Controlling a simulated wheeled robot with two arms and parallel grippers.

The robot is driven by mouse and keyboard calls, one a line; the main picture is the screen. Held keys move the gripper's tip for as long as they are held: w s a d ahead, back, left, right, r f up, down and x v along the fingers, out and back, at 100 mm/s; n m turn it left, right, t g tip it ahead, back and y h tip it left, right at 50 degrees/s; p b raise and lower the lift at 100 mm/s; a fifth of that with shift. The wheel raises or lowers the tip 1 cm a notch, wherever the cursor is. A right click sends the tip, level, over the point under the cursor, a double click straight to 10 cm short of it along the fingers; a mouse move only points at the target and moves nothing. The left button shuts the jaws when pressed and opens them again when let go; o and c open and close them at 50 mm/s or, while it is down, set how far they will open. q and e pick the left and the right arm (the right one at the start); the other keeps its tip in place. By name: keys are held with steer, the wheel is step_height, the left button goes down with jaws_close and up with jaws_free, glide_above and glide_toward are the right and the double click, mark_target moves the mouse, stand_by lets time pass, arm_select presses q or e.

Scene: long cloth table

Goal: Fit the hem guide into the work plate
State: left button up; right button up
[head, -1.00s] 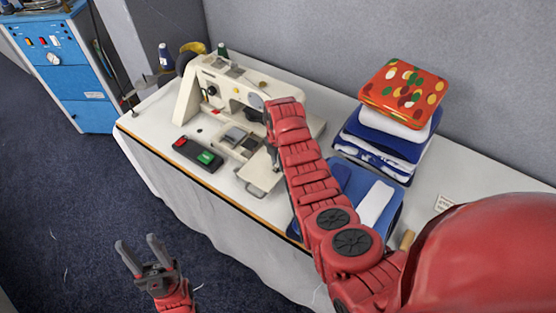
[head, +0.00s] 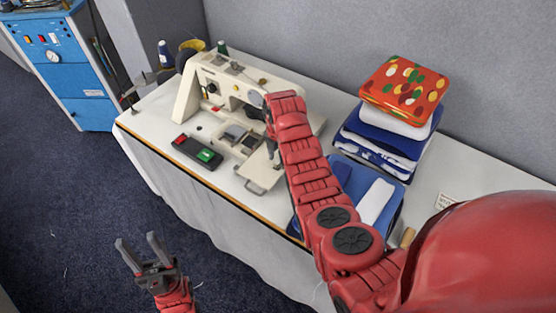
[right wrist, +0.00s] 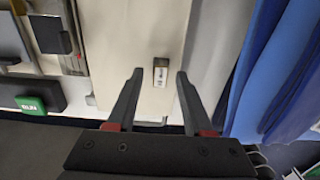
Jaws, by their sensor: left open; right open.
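In the right wrist view, a small block with a dark metallic top and a pale marked side (right wrist: 160,72) lies on a cream plate (right wrist: 118,45); it looks like the hem guide. The cream plate, seemingly the work plate, is at the sewing machine's front in the head view (head: 257,168). My right gripper (right wrist: 159,76) is open, its fingers on either side of the block with gaps showing. I cannot tell its height above the plate. In the head view my red right arm hides that gripper and the block. My left gripper (head: 137,241) is open and empty over the floor.
The cream sewing machine (head: 222,90) stands behind the plate, with a red-and-green switch box (head: 197,152) to the left. Blue cloth (head: 348,185) lies right of my right arm. A folded fabric stack (head: 385,140) with a red patterned top stands behind it.

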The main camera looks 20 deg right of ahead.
mark_target(278, 161)
step_height(278, 161, up, 6)
steer(key=shift+f+b, duration=0.25)
steer(key=shift+b, duration=0.4)
step_height(278, 161, up, 5)
steer(key=p, duration=0.4)
steer(key=shift+s+r, duration=0.1)
steer(key=shift+r, duration=0.05)
